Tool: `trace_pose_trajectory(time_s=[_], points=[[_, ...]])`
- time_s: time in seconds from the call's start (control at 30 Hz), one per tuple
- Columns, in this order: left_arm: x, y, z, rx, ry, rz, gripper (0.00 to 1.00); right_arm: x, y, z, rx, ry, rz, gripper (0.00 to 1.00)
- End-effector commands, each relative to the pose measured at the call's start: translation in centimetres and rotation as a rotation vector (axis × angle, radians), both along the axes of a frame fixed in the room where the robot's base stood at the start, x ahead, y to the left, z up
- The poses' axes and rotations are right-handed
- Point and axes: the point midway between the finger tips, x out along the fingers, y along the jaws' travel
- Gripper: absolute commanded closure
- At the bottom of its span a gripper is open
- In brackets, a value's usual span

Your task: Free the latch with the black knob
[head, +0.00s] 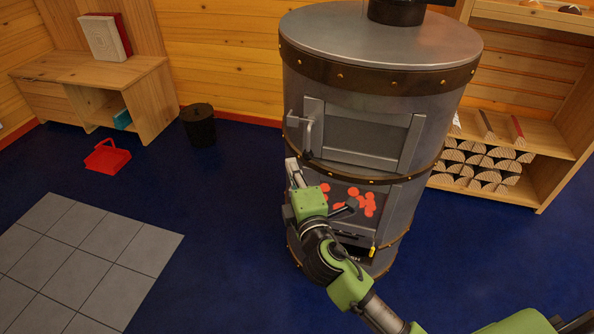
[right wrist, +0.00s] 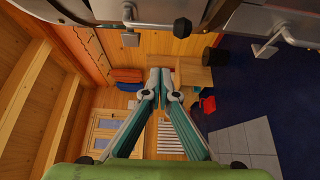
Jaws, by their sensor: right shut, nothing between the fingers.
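The stove's upper door (head: 360,140) has a grey latch handle (head: 308,128) at its left edge. It hangs down and ends in a dark knob (head: 309,155). In the right wrist view the black knob (right wrist: 182,27) shows near the top edge, at the end of the metal latch bar (right wrist: 152,23). My right gripper (head: 292,165) is just below and left of the knob at the stove's left side, apart from it. Its fingertips (right wrist: 160,73) are together with nothing between them. My left gripper is out of view.
The stove (head: 375,60) is a tall grey cylinder; red round patches show on its lower front, partly behind my arm. A black bin (head: 199,125), red tray (head: 107,157) and wooden desk (head: 90,80) stand left. Blue floor is clear between the tiles (head: 75,260) and stove.

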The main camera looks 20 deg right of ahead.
Motion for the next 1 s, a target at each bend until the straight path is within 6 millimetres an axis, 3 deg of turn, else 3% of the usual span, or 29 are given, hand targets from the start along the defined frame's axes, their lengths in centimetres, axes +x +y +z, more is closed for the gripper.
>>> trace_pose_trajectory(time_s=[0.3, 0.4, 0.6, 1.0], points=[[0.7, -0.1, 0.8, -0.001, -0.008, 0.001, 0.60, 6.7, -0.4, 0.0, 0.000, -0.002, 0.000, 1.00], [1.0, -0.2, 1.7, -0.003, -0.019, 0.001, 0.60, 5.9, -2.0, -0.1, -0.005, 0.002, -0.002, 1.00], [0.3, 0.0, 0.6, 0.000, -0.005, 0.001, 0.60, 5.1, -3.7, -0.1, -0.001, 0.002, 0.000, 1.00], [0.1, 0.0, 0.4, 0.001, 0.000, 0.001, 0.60, 4.9, -4.1, -0.1, 0.000, 0.001, 0.000, 1.00]])
